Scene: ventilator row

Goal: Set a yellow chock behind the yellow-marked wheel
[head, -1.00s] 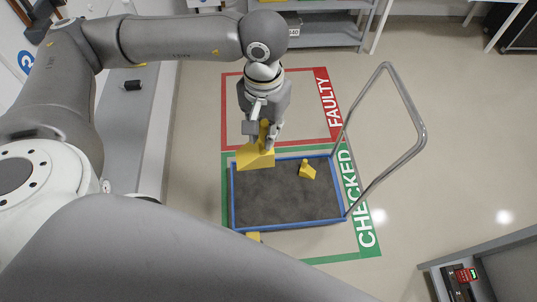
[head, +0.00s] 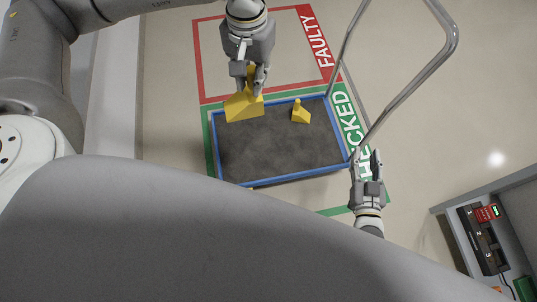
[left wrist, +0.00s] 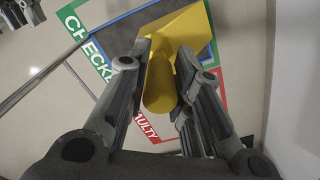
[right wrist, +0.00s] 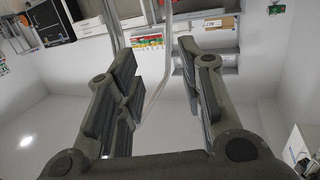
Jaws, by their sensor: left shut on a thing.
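My left gripper (head: 256,82) is shut on a yellow chock (head: 243,107), a wedge with a knob handle. The chock hangs over the far left part of the trolley's blue rim (head: 284,179); its height is hard to tell. In the left wrist view the chock (left wrist: 193,38) sits between the fingers. A second yellow chock (head: 300,115) stands on the dark deck. A yellow sliver (head: 250,188) shows at the deck's near edge; I cannot tell what it is. The wheels are hidden. My right gripper (head: 367,156) is open and empty beside the deck's near right corner.
The trolley's metal push handle (head: 412,93) rises on the right. The trolley stands in the green CHECKED frame (head: 346,116), with the red FAULTY frame (head: 197,62) beyond. A grey unit with a red-labelled device (head: 487,214) is at lower right. The floor left of the trolley is clear.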

